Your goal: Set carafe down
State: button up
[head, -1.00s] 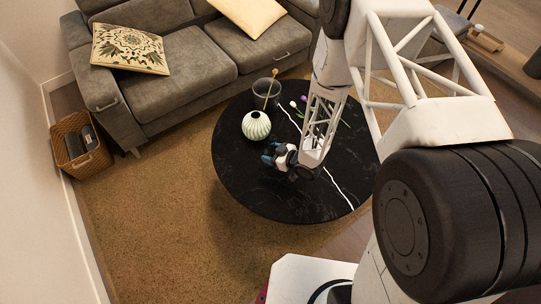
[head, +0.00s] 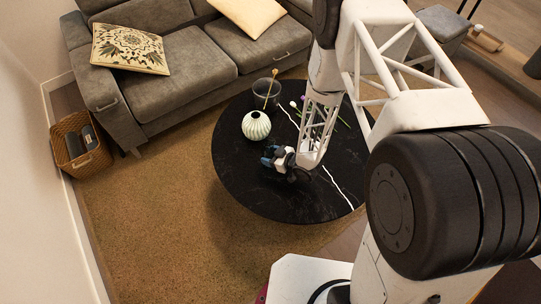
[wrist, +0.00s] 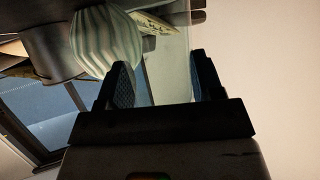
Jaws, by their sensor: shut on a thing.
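My gripper (head: 269,158) is low over the front left part of the round black table (head: 300,207). In the wrist view its two fingers (wrist: 165,78) stand apart, with a pale, see-through shape between them that looks like the carafe (wrist: 168,72). Its outline is faint, and I cannot make it out in the head view. I cannot tell whether its base touches the table.
A ribbed pale green vase (head: 256,126) stands just behind my gripper; it also shows in the wrist view (wrist: 105,42). A dark glass vessel (head: 266,98) with a stick in it and some flowers (head: 295,105) are farther back. The table's front is clear.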

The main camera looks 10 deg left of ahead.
jog(key=shift+f, duration=0.15)
jog(key=o, duration=1.2)
jog(key=shift+v, duration=6.05)
jog(key=shift+w, duration=0.15)
